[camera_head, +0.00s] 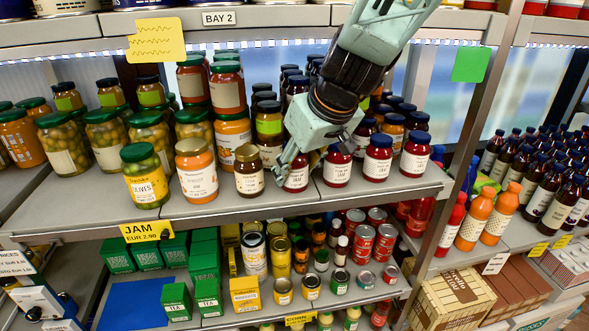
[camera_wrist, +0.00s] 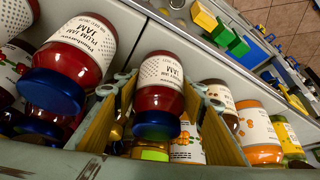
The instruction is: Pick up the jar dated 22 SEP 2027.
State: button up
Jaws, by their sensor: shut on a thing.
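My gripper (camera_head: 293,158) reaches down over the front of the jam shelf. Its fingers are shut around a red jam jar (camera_head: 297,180) with a white label, at the front row. In the wrist view the jar (camera_wrist: 160,97) has a dark blue lid and a dotted label reading JAM, and it sits between the yellow-padded fingers of my gripper (camera_wrist: 160,80). The jar appears to be still on the shelf; I cannot tell if it is lifted.
More jars crowd behind. A metal upright (camera_head: 458,150) rises right of the shelf. The space in front is clear.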

aim_at(296, 159)
jog(key=shift+r, duration=0.1)
jog(key=shift+r, duration=1.4)
jog(key=shift+s+d+r, duration=0.2)
jog(key=shift+s+r, duration=0.1)
jog(key=s+d+b, duration=0.1)
jog(key=s+d, duration=0.2)
jog(key=s, duration=0.3)
jog(key=s+d+r+b, duration=0.1)
jog(key=s+d, duration=0.3)
jog(key=s, duration=0.3)
jog(key=shift+d+r, duration=0.2)
jog(key=shift+d, duration=0.1)
jog(key=shift+s, duration=0.1)
jog(key=shift+d, duration=0.15)
